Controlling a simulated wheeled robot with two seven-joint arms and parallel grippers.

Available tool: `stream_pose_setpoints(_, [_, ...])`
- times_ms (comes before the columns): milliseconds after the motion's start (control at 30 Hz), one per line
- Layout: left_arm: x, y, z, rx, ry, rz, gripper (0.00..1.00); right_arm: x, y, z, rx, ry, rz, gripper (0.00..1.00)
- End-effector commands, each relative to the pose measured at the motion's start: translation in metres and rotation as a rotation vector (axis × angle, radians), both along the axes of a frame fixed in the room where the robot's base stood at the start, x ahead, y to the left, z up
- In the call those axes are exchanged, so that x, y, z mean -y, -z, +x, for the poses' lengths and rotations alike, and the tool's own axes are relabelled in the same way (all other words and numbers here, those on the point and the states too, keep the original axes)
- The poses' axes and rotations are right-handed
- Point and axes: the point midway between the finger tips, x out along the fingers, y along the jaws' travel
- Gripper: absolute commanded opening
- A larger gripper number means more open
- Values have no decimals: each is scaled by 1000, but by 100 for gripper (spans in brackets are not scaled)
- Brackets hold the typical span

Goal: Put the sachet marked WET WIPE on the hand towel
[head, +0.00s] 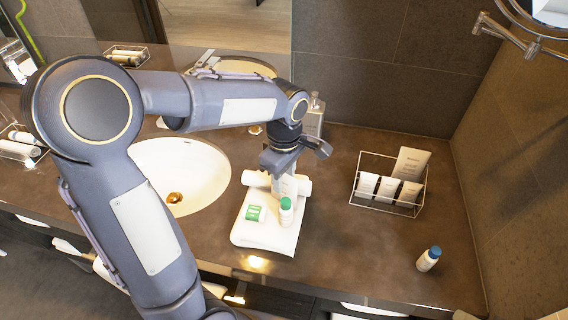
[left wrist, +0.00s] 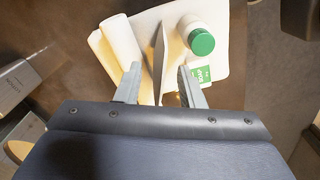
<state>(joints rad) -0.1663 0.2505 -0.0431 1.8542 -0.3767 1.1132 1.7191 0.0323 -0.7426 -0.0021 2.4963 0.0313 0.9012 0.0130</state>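A white hand towel (head: 262,238) lies on the counter beside the basin, with a rolled end at its back; it also shows in the left wrist view (left wrist: 215,18). My left gripper (left wrist: 158,88) is over the towel, fingers apart. Between them, apart from both, a thin pale panel (left wrist: 164,55) shows nearly edge-on. It also shows upright under the gripper in the head view (head: 286,187); it may be the WET WIPE sachet, but no lettering is readable. A green-and-white SOAP packet (head: 254,213) and a green-capped white bottle (head: 286,211) are on the towel. My right gripper is out of view.
A wire basket (head: 383,208) with several pale packets stands at the right. The basin (head: 190,175) is left of the towel. A clear bottle (head: 314,116) stands behind. The counter between towel and basket is clear.

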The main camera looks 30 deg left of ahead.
Motion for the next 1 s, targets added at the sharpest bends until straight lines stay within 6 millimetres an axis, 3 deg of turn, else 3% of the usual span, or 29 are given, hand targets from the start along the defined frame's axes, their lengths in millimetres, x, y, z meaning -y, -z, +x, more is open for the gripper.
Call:
stream_pose_setpoints(500, [0, -98, 1, 6, 0, -1, 35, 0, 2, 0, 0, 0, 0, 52])
stream_pose_setpoints(733, [-1, -119, -3, 8, 17, -8, 35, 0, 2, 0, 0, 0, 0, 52])
stream_pose_setpoints(867, [-10, -118, -28, 59, 170, -63, 35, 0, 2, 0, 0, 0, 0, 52])
stream_pose_setpoints(1000, [-16, -103, -81, 209, 500, -137, 35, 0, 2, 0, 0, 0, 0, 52])
